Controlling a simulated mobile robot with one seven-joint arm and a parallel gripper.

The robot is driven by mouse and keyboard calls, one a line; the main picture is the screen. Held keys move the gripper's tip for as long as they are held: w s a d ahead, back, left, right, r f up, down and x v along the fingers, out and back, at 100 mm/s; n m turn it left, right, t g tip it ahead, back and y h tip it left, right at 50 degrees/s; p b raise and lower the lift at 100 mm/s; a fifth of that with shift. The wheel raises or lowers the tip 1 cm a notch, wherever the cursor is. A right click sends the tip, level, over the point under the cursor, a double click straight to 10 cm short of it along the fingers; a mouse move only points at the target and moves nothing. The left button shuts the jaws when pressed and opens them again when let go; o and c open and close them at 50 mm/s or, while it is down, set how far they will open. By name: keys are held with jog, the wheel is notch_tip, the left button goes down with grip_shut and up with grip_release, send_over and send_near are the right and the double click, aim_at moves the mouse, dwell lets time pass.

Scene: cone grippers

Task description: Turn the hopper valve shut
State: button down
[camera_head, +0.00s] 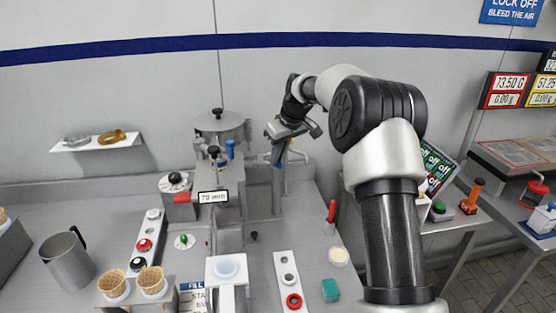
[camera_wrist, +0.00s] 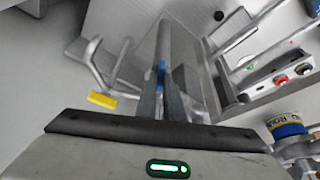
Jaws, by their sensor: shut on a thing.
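The metal hopper (camera_head: 220,125) with its dark-knobbed lid stands at the back of the bench, left of my arm. My gripper (camera_head: 279,156) reaches down beside the machine, to the right of the hopper. In the wrist view the fingers of my gripper (camera_wrist: 161,88) are closed together on a narrow blue handle (camera_wrist: 162,68), which I take to be the hopper valve's. Only a little blue shows between the fingers, so the handle's angle is hard to tell. The valve body is mostly hidden.
A yellow-tipped bent lever (camera_wrist: 102,100) is close to the fingers. The display box (camera_head: 213,197), a steel jug (camera_head: 68,262) and waffle cones (camera_head: 150,280) stand on the bench. A red-handled tool (camera_head: 331,211) stands upright near my arm.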

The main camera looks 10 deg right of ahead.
jog(key=m+h, duration=0.1)
jog(key=m, duration=0.2)
jog(key=shift+a, duration=0.2)
jog(key=shift+m+t+h, duration=0.3)
jog(key=shift+m+h, duration=0.3)
jog(key=shift+m, duration=0.8)
jog(key=c, duration=1.9)
grip_release()
jog(key=shift+o, duration=0.2)
jog(key=v, duration=1.7)
jog(key=shift+r+p, duration=0.3)
